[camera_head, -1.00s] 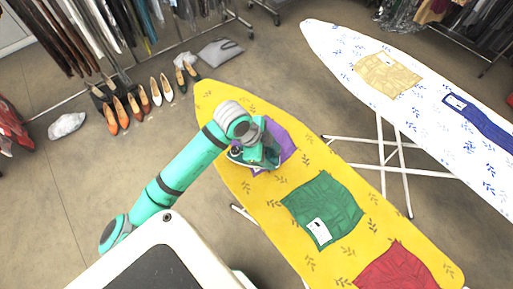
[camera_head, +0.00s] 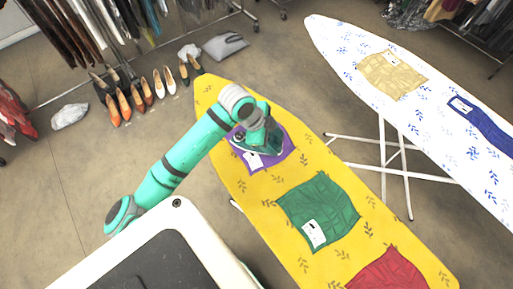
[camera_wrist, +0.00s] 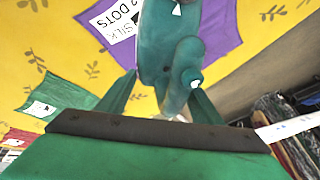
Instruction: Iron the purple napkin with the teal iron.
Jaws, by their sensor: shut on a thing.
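The purple napkin (camera_head: 284,159) lies on the yellow ironing board (camera_head: 250,186), with a white label on its near left part. My gripper (camera_wrist: 165,100) is shut on the teal iron (camera_wrist: 160,45). In the head view the iron (camera_head: 247,146) is on the napkin, and my wrist hides part of both. I cannot tell whether the iron's sole touches the cloth.
A green cloth (camera_head: 330,200) and a red cloth (camera_head: 388,272) lie nearer on the same board. A white patterned board (camera_head: 430,110) at right holds a tan cloth (camera_head: 385,72) and a blue cloth (camera_head: 485,125). Several shoes (camera_head: 140,95) stand on the floor at left.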

